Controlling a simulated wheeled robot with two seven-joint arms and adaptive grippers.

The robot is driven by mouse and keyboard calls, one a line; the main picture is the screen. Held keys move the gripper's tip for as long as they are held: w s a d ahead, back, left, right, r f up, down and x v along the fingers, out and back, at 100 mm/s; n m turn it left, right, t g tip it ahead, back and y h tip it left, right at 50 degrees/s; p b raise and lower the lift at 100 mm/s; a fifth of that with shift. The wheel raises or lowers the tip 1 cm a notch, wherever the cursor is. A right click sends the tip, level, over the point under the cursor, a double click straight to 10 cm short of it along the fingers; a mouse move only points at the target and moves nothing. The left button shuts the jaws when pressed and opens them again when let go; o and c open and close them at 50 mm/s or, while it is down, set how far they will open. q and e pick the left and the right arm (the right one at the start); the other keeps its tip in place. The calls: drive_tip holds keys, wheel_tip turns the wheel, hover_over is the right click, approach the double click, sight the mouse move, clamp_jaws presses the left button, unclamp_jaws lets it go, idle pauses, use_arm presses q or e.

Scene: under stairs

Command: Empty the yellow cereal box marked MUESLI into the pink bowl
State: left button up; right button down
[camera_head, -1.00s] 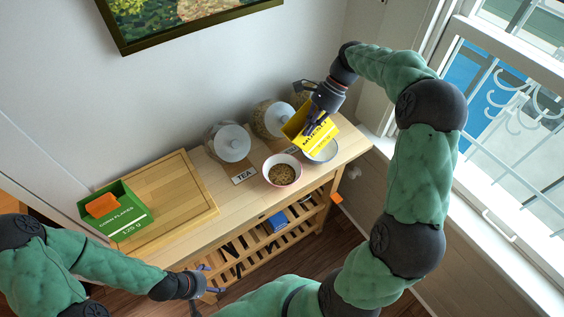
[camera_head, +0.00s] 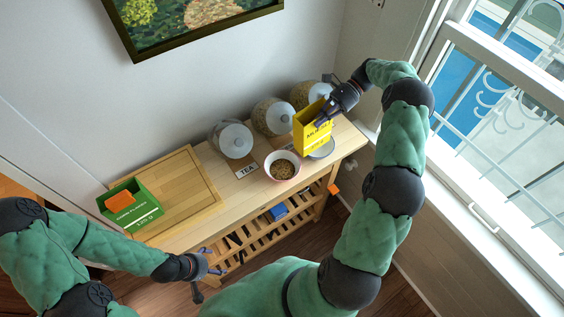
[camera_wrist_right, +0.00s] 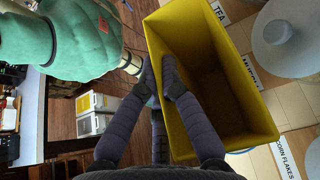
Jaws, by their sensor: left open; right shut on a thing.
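The yellow MUESLI box (camera_head: 312,140) is upright at the right part of the table, beside the pink bowl. My right gripper (camera_head: 325,116) is shut on its upper edge. In the right wrist view, the gripper (camera_wrist_right: 162,78) pinches one wall of the yellow box (camera_wrist_right: 215,85), whose open inside looks empty. The pink bowl (camera_head: 270,173) stands on the table with brown cereal (camera_head: 282,168) in it. My left gripper (camera_head: 208,272) is open and empty, low in front of the table.
A grey plate (camera_head: 324,151) lies by the yellow box. Lidded jars (camera_head: 233,141) stand along the wall, one behind a TEA label (camera_head: 246,171). A window is at right.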

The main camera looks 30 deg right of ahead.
use_arm(q)
wheel_tip(320, 180, up, 4)
drive_tip(key=p, duration=0.3)
drive_tip(key=shift+w+f, duration=0.1)
use_arm(e)
drive_tip(key=shift+y, duration=0.4)
drive_tip(key=r, duration=0.2)
drive_tip(key=d+r, duration=0.1)
drive_tip(key=r, duration=0.1)
drive_tip(key=shift+w+r, duration=0.1)
drive_tip(key=shift+r, duration=0.05)
use_arm(q)
drive_tip(key=shift+d, duration=0.1)
